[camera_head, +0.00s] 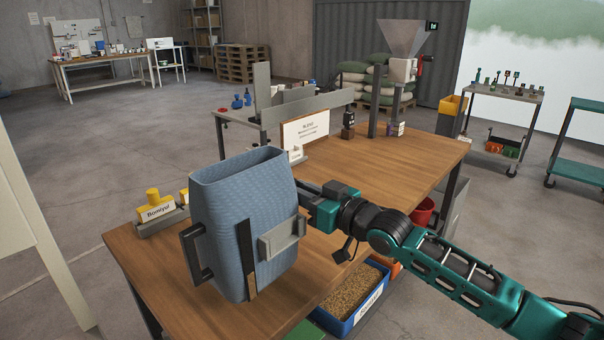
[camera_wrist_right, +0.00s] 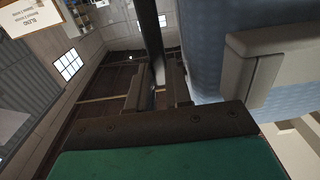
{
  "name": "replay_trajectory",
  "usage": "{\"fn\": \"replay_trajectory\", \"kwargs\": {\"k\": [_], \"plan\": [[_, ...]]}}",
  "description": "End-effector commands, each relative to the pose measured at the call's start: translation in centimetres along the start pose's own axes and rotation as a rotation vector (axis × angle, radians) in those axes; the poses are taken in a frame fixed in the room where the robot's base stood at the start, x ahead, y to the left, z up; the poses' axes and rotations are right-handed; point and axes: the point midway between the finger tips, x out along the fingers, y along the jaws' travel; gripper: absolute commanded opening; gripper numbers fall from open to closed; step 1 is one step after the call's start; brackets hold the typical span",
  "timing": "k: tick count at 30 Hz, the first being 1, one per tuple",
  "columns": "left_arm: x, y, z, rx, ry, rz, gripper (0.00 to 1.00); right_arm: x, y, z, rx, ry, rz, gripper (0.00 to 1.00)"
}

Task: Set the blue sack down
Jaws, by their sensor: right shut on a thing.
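The blue sack (camera_head: 235,205) is upright and open at the top, at the near left part of the wooden table (camera_head: 400,160). It has a dark handle at its left, a grey block on its front and a dark strip. I cannot tell whether its bottom touches the table. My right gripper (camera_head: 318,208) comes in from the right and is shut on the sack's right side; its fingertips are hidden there. In the right wrist view, the gripper fingers (camera_wrist_right: 158,92) close around a dark part beside the blue sack (camera_wrist_right: 205,55). My left gripper is not in view.
Yellow-knobbed items with a label (camera_head: 157,210) stand at the table's left edge. A white sign (camera_head: 305,131) and a hopper (camera_head: 403,45) stand farther back. The table's middle is clear. A blue bin of grain (camera_head: 350,295) is below the table's right edge.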

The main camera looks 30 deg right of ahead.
Motion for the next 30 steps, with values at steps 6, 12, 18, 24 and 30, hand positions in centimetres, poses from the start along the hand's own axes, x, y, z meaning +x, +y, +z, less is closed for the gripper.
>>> {"fn": "replay_trajectory", "kwargs": {"k": [6, 12, 18, 24, 30], "plan": [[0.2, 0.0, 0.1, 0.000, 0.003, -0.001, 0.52, 0.0, 0.0, 1.2, 0.006, 0.013, -0.001, 0.00], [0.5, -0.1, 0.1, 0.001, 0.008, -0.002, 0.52, 0.1, 0.1, 3.7, 0.007, 0.014, 0.000, 0.00], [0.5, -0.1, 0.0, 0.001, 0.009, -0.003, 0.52, 0.1, 0.0, 4.0, 0.006, 0.017, -0.001, 0.00], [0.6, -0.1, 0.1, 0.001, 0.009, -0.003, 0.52, 0.1, 0.1, 4.1, 0.006, 0.016, -0.001, 0.00], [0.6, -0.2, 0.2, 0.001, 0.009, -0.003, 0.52, 0.0, 0.1, 4.8, -0.001, 0.001, 0.000, 0.31]]}}
